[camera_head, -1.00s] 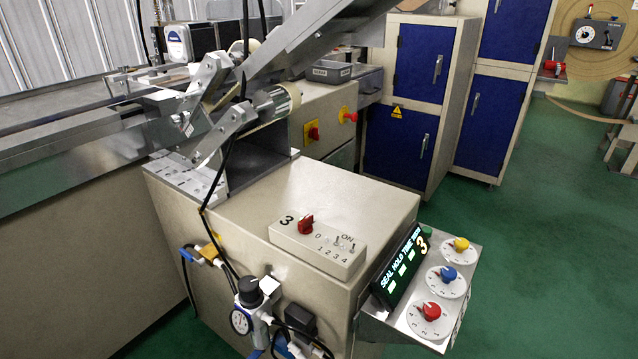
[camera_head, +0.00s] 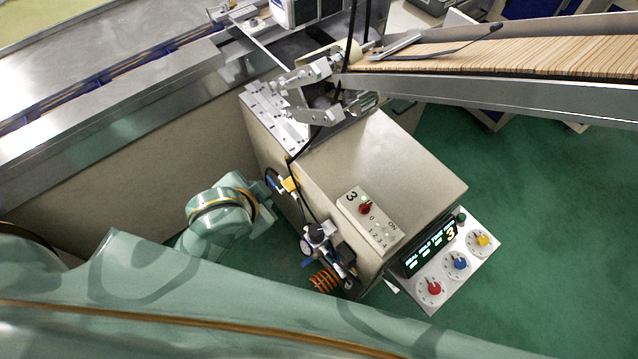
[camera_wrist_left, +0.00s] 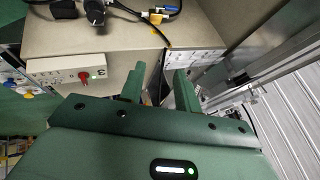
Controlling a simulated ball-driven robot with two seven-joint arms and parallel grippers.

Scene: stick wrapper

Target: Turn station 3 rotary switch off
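A pale switch box (camera_head: 370,217) marked 3 sits on top of the beige cabinet in the head view. It carries a red rotary knob (camera_head: 365,208) beside a 0 mark, small toggles and an ON label. Whether the knob points at 0 is too small to tell. In the left wrist view the box (camera_wrist_left: 62,66) and its red knob (camera_wrist_left: 83,76) lie to the left of my left gripper (camera_wrist_left: 160,78). That gripper's two fingers are apart, with nothing seen held, clear of the knob. My right gripper is not in view.
A sloped panel with a lit display (camera_head: 430,243) and red, blue and yellow dials (camera_head: 457,263) stands right of the box. A pressure regulator (camera_head: 318,236) with hoses hangs on the cabinet's front. A metal feeder chute (camera_head: 480,75) crosses above. The beige cabinet top (camera_head: 400,155) is mostly bare.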

